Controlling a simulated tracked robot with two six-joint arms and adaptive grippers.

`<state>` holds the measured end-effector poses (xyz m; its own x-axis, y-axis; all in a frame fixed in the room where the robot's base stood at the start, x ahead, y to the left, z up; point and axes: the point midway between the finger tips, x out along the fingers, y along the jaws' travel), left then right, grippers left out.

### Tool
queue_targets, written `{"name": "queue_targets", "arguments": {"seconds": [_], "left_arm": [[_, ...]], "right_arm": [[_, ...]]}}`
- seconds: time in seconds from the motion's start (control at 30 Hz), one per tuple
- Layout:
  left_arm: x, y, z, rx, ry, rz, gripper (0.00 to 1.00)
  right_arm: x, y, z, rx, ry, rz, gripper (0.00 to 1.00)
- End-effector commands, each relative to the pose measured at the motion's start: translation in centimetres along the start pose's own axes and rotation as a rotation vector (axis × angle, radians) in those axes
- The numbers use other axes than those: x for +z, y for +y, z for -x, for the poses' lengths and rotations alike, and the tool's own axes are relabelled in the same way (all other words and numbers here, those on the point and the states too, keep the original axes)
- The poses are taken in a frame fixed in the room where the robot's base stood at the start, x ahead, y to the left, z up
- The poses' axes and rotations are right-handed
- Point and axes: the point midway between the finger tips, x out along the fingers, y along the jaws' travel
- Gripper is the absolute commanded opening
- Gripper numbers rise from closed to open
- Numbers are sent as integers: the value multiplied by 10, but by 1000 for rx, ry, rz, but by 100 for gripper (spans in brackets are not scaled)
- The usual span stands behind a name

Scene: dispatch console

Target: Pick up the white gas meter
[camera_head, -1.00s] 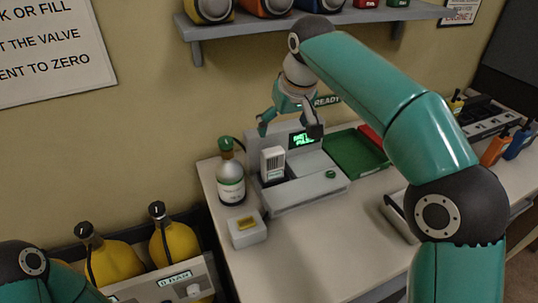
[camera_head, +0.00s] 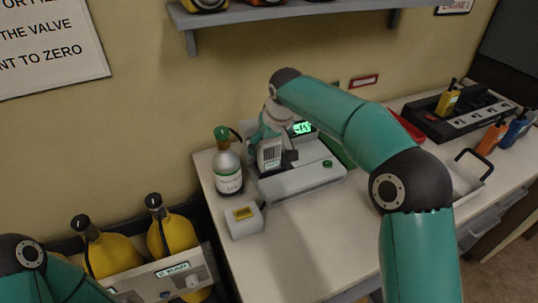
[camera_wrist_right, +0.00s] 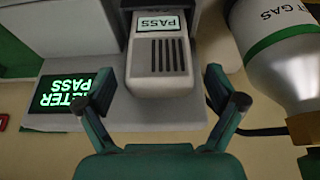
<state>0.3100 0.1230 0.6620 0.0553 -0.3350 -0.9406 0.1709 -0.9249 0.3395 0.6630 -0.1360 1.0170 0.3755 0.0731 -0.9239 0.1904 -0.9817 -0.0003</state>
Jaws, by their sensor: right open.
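The white gas meter (camera_head: 270,155) stands upright in the grey test station (camera_head: 300,182) on the table. In the right wrist view the meter (camera_wrist_right: 160,58) shows dark vent slots and a small screen reading PASS. My right gripper (camera_head: 274,152) is open around the meter in the head view. In the right wrist view its fingers (camera_wrist_right: 158,85) are spread to either side of the meter's near end, with gaps showing on both sides. My left gripper is out of view; only part of my left arm shows at the lower left.
A gas bottle with a green cap (camera_head: 227,165) stands close left of the station. A small grey box with a yellow top (camera_head: 244,220) is in front of it. The station's display (camera_wrist_right: 68,92) reads METER PASS. The front middle of the table is clear.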

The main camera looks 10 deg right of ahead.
Motion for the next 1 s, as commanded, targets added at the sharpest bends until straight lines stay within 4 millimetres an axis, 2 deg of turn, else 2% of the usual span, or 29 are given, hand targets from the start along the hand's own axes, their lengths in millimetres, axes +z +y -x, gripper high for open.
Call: {"name": "queue_targets", "arguments": {"seconds": [0.1,0.2,0.47,0.9,0.93,0.97,1.0], "left_arm": [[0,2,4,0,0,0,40],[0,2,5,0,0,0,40],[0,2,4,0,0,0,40],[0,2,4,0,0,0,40],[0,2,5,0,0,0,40],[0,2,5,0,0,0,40],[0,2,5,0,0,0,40]], "right_arm": [[0,0,-18,0,-4,-1,94],[0,0,-26,0,-2,-1,94],[0,0,-29,1,0,-1,94],[0,1,-29,1,0,-1,23],[0,1,-28,1,1,-1,23],[0,1,-28,1,1,-1,16],[0,1,-28,1,1,-2,16]]}}
